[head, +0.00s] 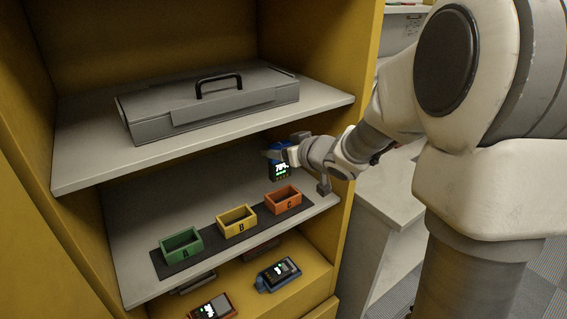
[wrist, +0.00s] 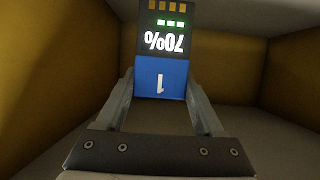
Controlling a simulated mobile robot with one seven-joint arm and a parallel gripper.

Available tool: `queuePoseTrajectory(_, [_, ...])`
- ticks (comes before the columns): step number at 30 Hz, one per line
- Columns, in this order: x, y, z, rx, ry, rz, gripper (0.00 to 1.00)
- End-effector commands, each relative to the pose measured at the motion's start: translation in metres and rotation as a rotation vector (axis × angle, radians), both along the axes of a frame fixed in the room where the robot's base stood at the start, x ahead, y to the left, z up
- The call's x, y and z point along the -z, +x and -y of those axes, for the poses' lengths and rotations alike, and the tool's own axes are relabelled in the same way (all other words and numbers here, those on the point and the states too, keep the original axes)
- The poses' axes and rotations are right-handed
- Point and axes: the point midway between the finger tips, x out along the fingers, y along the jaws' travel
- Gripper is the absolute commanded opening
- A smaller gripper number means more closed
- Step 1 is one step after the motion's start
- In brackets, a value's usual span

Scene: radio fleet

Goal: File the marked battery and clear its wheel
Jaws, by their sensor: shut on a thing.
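My gripper (wrist: 162,100) is shut on a blue and black battery (wrist: 163,50). In the wrist view the battery reads 70% upside down, with green bars, gold contacts and the mark 1 on its blue part. In the head view the battery (head: 279,172) hangs upright above the middle shelf, just over and behind the orange bin C (head: 284,198). The yellow bin B (head: 237,221) and green bin A (head: 181,244) stand to its left on a dark mat (head: 213,243). All three bins look empty. No wheel can be made out.
Below, two devices with lit screens, one blue (head: 278,275) and one red (head: 212,308), lie on a yellow surface. The yellow cabinet wall (head: 352,135) is at right.

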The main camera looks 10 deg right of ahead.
Motion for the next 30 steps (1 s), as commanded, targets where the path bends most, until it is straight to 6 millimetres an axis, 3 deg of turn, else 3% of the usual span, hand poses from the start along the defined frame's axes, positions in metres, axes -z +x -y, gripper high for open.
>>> queuePoseTrajectory(14, [0.013,-0.006,0.007,-0.022,0.001,0.001,0.06])
queuePoseTrajectory(30, [0.051,-0.006,0.006,-0.022,0.000,0.000,0.06])
